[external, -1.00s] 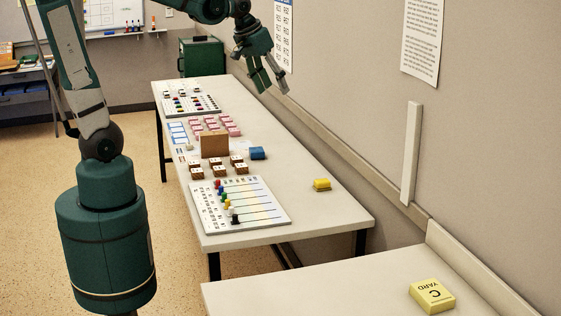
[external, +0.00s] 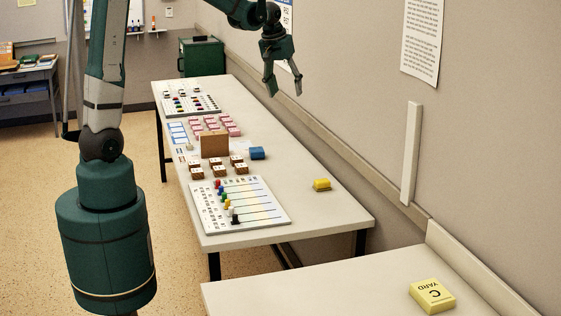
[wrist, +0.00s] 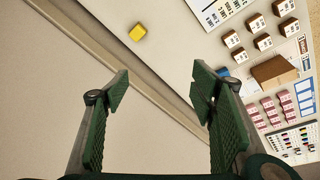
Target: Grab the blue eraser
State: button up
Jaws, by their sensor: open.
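The blue eraser (external: 257,153) is a small blue block on the long white table, just right of an upright brown board. In the wrist view the eraser (wrist: 222,72) shows only in part, behind the tip of the right finger. My gripper (external: 284,94) is open and empty, high above the table near the wall, with its fingers pointing down. In the wrist view my gripper (wrist: 160,88) has its two green fingers wide apart, with bare wall and table edge between them.
A yellow block (external: 321,185) lies nearer the table's front. The brown board (external: 214,145), several brown cubes (external: 217,168), pink blocks (external: 216,124) and a white board with colored pegs (external: 240,205) stand close left. A yellow box (external: 432,296) lies on the front table. The table right of the eraser is clear.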

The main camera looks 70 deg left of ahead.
jog(key=w+a+f+n, duration=0.2)
jog(key=a+f, duration=0.4)
jog(key=a, duration=0.4)
jog(key=n+g+h, duration=0.1)
jog(key=n+g, duration=0.2)
jog(key=n, duration=0.2)
send_over(257, 149)
notch_tip(257, 149, down, 23)
jog(key=shift+s+d+f, duration=0.1)
jog(key=shift+d, duration=0.05)
jog(key=shift+s+a+f, duration=0.15)
jog(key=shift+a+f, duration=0.1)
jog(key=shift+f, duration=1.3)
jog(key=shift+f, duration=0.15)
jog(key=shift+d+f, duration=0.15)
jog(key=shift+f, duration=2.3)
